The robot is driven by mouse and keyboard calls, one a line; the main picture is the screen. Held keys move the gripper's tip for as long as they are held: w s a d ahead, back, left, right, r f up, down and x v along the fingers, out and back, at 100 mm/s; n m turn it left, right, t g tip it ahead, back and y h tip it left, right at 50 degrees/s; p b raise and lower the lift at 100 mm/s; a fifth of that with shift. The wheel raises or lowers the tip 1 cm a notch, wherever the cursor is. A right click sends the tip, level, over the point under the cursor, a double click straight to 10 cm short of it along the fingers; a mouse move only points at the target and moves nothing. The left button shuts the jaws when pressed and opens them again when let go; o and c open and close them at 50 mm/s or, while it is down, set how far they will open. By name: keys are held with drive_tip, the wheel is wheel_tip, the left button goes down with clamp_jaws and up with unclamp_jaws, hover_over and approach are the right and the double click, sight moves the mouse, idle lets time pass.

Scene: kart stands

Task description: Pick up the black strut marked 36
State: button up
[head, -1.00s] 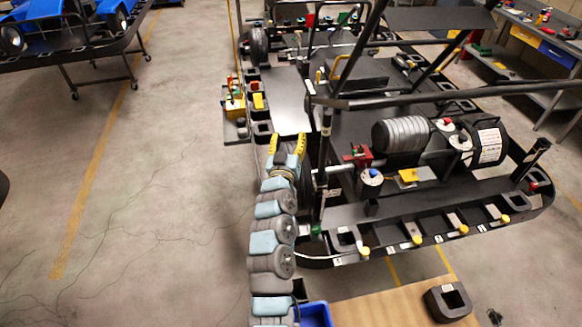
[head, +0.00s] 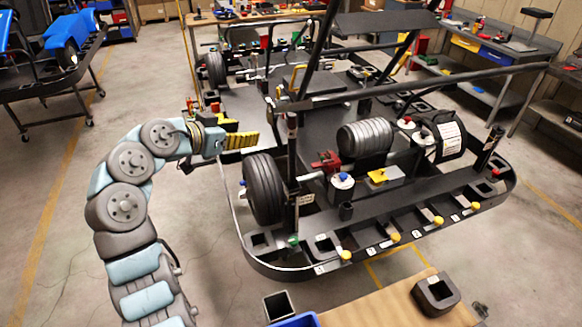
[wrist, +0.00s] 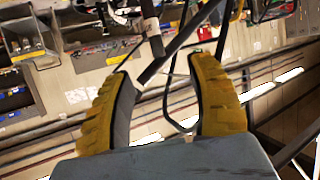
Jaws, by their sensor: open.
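My gripper (head: 247,130) has yellow ribbed fingers and is open, left of the kart frame and above the near-left wheel. It points right toward a black upright strut (head: 291,165) at the kart's near-left side, with a gap between them. No number 36 can be read on this strut. Another black upright post (head: 494,139) stands at the kart's right corner. In the wrist view nothing is held between the fingers (wrist: 160,66). A black bar with a pale band (wrist: 152,32) shows beyond the fingertips; I cannot tell which bar it is.
The near-left wheel (head: 263,190) stands under my gripper. A long black bar (head: 410,86) crosses above the kart. The floor (head: 190,235) left of the kart is clear.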

sight(289, 128)
drive_tip(key=shift+s+d+p+x, duration=0.15)
drive_tip(key=shift+p+x, duration=0.45)
drive_tip(key=shift+x, duration=2)
drive_tip(key=shift+s+d+p+x, duration=0.15)
drive_tip(key=shift+p+x, duration=0.4)
drive_tip(key=shift+x, duration=2.1)
drive_tip(key=shift+s+d+p+x, duration=0.15)
drive_tip(key=shift+p+x, duration=0.45)
drive_tip(key=shift+x, duration=2.75)
clamp_jaws()
